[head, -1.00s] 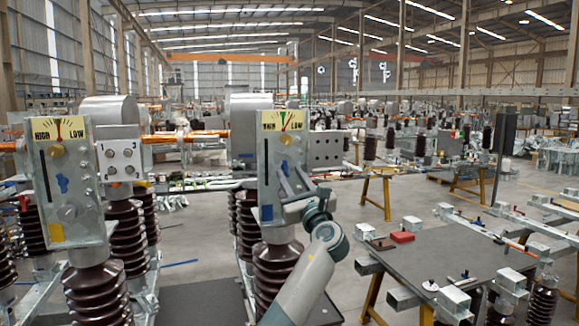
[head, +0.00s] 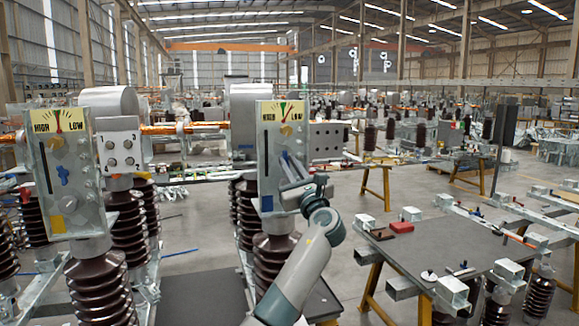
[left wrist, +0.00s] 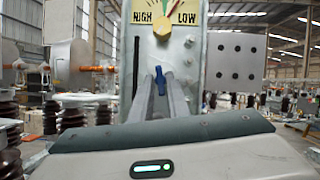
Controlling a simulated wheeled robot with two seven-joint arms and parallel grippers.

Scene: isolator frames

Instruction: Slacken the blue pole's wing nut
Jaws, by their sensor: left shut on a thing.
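The blue pole's panel (head: 270,150) has a HIGH/LOW gauge (head: 284,112) at the top and a blue patch (head: 267,203) near its bottom. My left gripper (head: 287,163) reaches up to it from the lower right. In the left wrist view, its two fingers (left wrist: 160,82) are shut on the blue wing nut (left wrist: 159,76), which stands roughly upright between the tips. The gauge needle (left wrist: 173,8) leans toward LOW from its yellow hub. In the head view, the fingers mostly hide this nut. My right gripper is not in view.
A second panel (head: 62,175) at the left has its own blue wing nut (head: 63,174) and a yellow patch (head: 57,223). Brown ribbed insulators (head: 277,265) stand below the panels. A dark-topped table (head: 440,250) with a red block (head: 401,226) is at the right.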

